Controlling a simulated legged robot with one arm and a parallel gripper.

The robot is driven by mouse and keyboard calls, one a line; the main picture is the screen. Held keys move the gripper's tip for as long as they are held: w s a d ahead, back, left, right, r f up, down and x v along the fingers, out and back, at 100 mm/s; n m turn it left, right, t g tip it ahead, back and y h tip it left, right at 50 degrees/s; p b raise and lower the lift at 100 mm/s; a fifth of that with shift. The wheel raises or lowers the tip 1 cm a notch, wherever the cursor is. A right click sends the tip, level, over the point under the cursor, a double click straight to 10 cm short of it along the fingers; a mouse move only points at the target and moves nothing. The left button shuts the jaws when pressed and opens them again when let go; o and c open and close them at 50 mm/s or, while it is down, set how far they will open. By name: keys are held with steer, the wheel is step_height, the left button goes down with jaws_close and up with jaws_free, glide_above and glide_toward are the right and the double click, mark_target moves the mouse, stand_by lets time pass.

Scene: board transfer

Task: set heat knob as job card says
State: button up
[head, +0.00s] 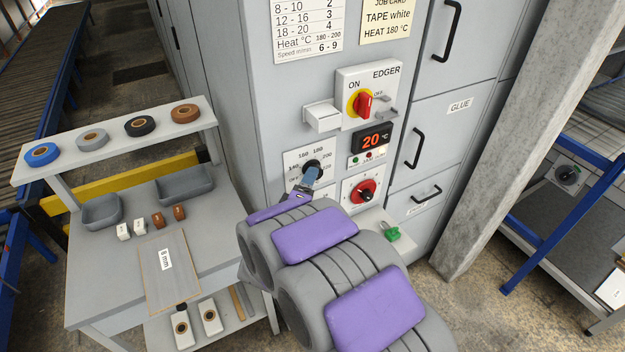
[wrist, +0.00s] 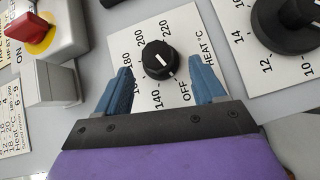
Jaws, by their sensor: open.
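The heat knob (wrist: 162,62) is black and round with a white line, on a white dial plate marked OFF and 140 to 220. The line appears to slant towards the OFF side, but I cannot read its setting surely. My gripper (wrist: 160,78) is open, its blue fingers on either side of the knob with gaps between. In the head view my gripper (head: 311,176) is in front of the heat dial plate (head: 294,160) and partly hides it. The job card (head: 388,20) reads TAPE white, HEAT 180 °C. The display (head: 373,141) reads 20 °C.
A red switch (head: 363,103) on a yellow base is above the heat dial, with a grey box (head: 322,117) beside it. Another black knob (wrist: 290,20) is close to the right finger. A bench (head: 95,262) with trays and tape rolls stands left.

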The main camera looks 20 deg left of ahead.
steer(key=shift+w+a+f+b, duration=0.15)
steer(key=shift+w+b, duration=0.15)
steer(key=shift+w, duration=1.7)
steer(key=c, duration=0.9)
